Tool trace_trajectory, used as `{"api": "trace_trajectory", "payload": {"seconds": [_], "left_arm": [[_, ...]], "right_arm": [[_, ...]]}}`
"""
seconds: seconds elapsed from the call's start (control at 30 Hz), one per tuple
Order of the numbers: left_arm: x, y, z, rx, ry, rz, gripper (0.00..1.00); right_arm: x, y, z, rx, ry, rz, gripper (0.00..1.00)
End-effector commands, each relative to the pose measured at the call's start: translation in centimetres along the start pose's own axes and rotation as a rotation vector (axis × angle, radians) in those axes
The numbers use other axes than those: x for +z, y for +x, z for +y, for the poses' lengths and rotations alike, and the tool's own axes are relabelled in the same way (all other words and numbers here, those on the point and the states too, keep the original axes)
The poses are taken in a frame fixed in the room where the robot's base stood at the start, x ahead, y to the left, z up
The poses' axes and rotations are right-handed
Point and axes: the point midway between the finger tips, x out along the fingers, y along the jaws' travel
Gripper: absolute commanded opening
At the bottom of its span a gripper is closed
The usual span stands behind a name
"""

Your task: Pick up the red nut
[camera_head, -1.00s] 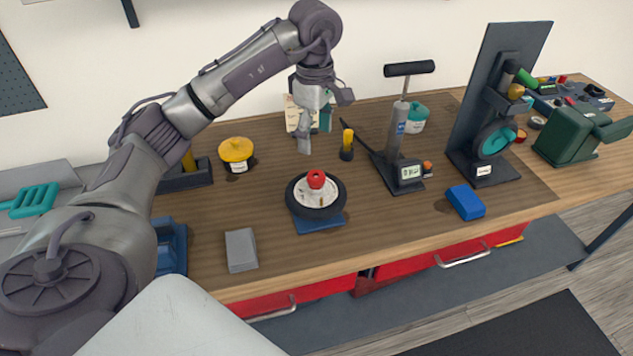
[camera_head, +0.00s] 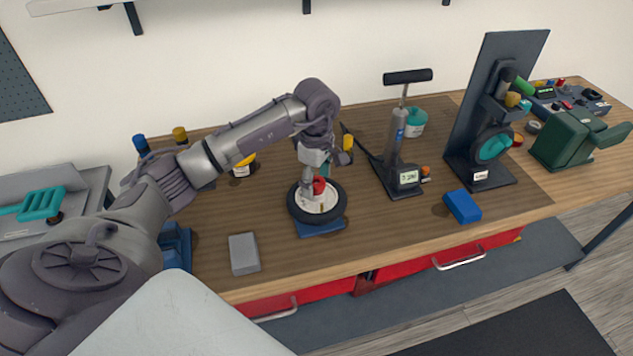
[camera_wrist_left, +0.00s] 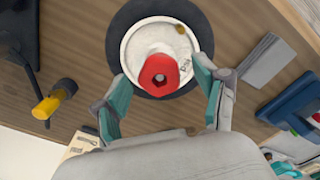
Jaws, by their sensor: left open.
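The red nut (camera_head: 319,186) sits on the pale hub of a black wheel (camera_head: 336,215), which rests on a blue stand on the workbench. In the left wrist view the red nut (camera_wrist_left: 159,75) has a dark hexagonal hole and lies ahead of the fingertips, between their lines. My left gripper (camera_wrist_left: 162,95) is open, with one teal finger on each side. In the head view my left gripper (camera_head: 314,183) is right above the wheel and covers part of the hub. I cannot tell whether a finger touches the nut. My right gripper is not in view.
A grey block (camera_head: 243,254) lies left of the wheel. A pump with a gauge (camera_head: 408,178) stands close to its right, with a blue block (camera_head: 462,207) beyond. A yellow-handled tool (camera_wrist_left: 52,103) is near the wheel.

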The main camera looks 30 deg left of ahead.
Motion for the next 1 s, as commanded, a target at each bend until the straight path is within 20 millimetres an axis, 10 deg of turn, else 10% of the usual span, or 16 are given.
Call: {"api": "trace_trajectory", "payload": {"seconds": [0.1, 0.43, 1.0], "left_arm": [[0.0, 0.0, 0.0, 0.0, 0.0, 0.0, 0.72], [0.0, 0.0, 0.0, 0.0, 0.0, 0.0, 0.17], [0.0, -2.6, 0.1, 0.006, 0.001, -0.001, 0.16]], "right_arm": [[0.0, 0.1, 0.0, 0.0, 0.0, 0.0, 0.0], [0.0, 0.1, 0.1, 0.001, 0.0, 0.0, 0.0], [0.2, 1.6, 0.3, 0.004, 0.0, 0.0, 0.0]]}}
